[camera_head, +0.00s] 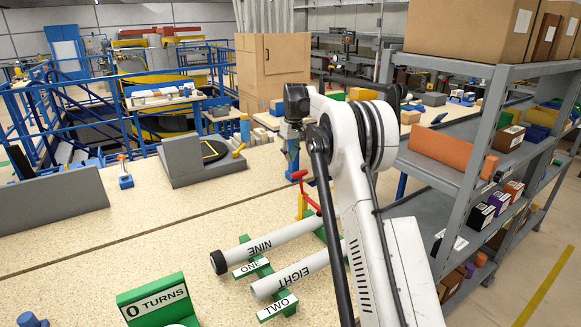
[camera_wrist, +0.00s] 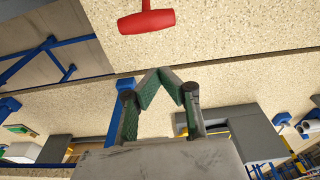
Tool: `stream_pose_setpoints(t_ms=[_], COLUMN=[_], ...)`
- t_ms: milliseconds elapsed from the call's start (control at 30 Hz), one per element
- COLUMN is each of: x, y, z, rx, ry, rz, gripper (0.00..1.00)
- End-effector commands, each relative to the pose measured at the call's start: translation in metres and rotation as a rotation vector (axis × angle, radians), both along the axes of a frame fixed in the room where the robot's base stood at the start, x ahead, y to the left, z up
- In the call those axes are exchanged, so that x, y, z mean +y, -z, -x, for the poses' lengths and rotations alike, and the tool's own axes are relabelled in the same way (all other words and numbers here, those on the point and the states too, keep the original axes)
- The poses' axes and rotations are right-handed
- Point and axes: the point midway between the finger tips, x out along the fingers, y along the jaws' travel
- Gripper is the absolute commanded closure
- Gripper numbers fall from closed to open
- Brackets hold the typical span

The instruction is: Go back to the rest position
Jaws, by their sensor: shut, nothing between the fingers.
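My gripper (camera_wrist: 158,76) shows in the wrist view, its two green-padded fingers angled inward with the tips together and nothing between them. Two white tubes marked NINE (camera_head: 265,245) and EIGHT (camera_head: 295,274) lie by green supports labelled ONE and TWO, partly hidden by my arm.
A green holder marked 0 TURNS (camera_head: 158,303) stands at the front. A grey block fixture (camera_head: 190,160) and grey panel (camera_head: 50,207) stand farther back left. A grey shelf rack (camera_head: 478,130) with boxes stands close on the right. The table's left middle is clear.

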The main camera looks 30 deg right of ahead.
Motion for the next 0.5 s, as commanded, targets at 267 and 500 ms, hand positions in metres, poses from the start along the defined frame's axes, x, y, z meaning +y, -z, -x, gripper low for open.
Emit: stream_pose_setpoints(t_ms=[267,500], x=[-0.001,-0.001], y=[-0.041,-0.052], z=[0.006,0.007], rx=[0.000,-0.001], ry=[0.000,0.000], rz=[0.000,0.000], gripper=[1.00,1.00])
